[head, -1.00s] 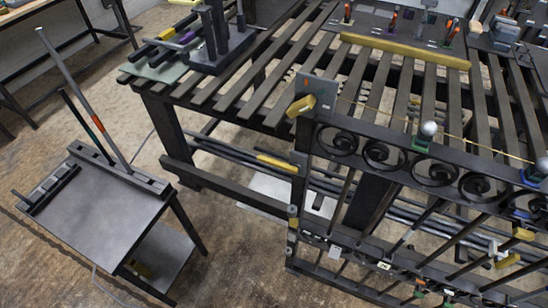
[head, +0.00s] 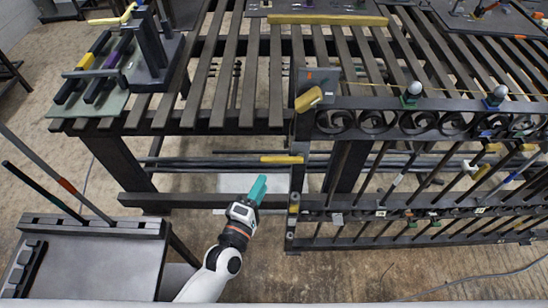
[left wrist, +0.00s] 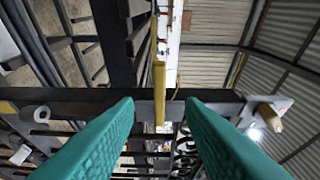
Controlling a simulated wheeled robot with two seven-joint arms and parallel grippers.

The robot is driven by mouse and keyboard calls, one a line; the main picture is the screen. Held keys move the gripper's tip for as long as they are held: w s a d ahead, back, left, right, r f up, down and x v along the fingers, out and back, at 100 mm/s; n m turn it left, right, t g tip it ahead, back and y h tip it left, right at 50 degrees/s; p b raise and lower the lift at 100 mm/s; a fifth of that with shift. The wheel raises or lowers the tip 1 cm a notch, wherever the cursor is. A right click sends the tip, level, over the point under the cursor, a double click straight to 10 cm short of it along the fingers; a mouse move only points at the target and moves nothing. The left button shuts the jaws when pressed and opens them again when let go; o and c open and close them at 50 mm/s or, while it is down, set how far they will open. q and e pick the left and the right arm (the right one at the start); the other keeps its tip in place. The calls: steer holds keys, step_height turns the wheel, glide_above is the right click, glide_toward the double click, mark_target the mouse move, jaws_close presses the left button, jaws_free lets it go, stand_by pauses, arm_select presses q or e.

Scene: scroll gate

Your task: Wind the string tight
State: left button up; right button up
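A wooden peg (head: 308,99) sticks out from the grey plate (head: 322,78) at the left top corner of the dark scroll gate (head: 370,124). A thin yellow string (head: 455,84) runs right from there above the gate's top rail. The peg also shows at the right of the left wrist view (left wrist: 268,117). My left gripper (head: 258,188) is below and left of the peg, apart from it. Its teal fingers (left wrist: 160,110) are spread with nothing between them. My right gripper is not in view.
Grey balls stand on a green base (head: 408,101) and a blue base (head: 490,104) along the rail. A slatted bench (head: 225,80) lies behind, bearing a long wooden bar (head: 327,20). A small dark table (head: 95,262) with rods stands at lower left.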

mark_target(273, 163)
arm_select(q)
steer(key=x, duration=0.5)
steer(key=shift+w+p, duration=0.4)
steer(key=x, duration=0.3)
steer(key=shift+w+d, duration=0.1)
steer(key=shift+w, duration=0.05)
steer(key=shift+w+d, duration=0.15)
steer(key=shift+w, duration=0.2)
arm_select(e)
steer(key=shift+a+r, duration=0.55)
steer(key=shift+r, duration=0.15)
arm_select(q)
jaws_close()
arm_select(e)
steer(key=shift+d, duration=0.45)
